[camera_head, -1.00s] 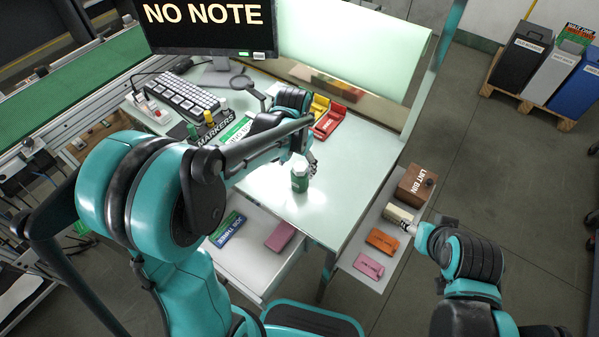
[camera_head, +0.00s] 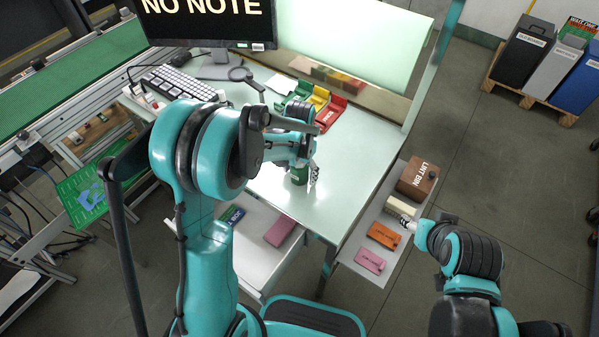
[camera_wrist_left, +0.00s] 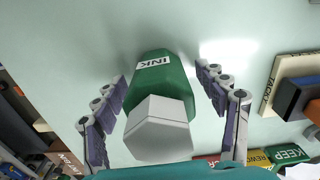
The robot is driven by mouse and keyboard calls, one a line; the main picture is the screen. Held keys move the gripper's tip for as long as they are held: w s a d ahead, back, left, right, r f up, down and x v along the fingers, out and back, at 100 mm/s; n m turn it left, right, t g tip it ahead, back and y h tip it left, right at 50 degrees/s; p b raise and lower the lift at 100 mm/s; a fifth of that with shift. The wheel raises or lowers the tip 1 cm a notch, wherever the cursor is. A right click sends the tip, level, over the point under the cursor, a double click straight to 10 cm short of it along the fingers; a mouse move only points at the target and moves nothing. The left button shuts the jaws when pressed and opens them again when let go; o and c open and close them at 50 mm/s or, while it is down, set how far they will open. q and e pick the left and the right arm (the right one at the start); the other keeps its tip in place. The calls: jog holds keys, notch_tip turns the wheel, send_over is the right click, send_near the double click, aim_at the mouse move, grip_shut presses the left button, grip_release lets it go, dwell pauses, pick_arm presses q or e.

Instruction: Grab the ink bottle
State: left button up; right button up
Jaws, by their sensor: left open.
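The ink bottle (camera_wrist_left: 158,95) is green with a pale faceted cap and a white INK label. It stands on the pale table and fills the middle of the left wrist view. In the head view the bottle (camera_head: 299,176) is partly hidden by my left gripper (camera_head: 312,172). My left gripper (camera_wrist_left: 165,110) is open, with one finger on each side of the bottle and a visible gap at both sides. My right gripper (camera_head: 408,222) is at the side shelf, by a cream block (camera_head: 399,207); its fingers are too small to read.
Red, yellow and green trays (camera_head: 322,107) stand behind the bottle. A brown LINT BIN box (camera_head: 417,180), an orange block (camera_head: 383,236) and a pink block (camera_head: 370,261) lie on the side shelf. An open drawer (camera_head: 262,262) is below the table. The table right of the bottle is clear.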

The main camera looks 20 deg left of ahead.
pick_arm(q)
jog(key=shift+r, duration=0.1)
jog(key=c, duration=1.3)
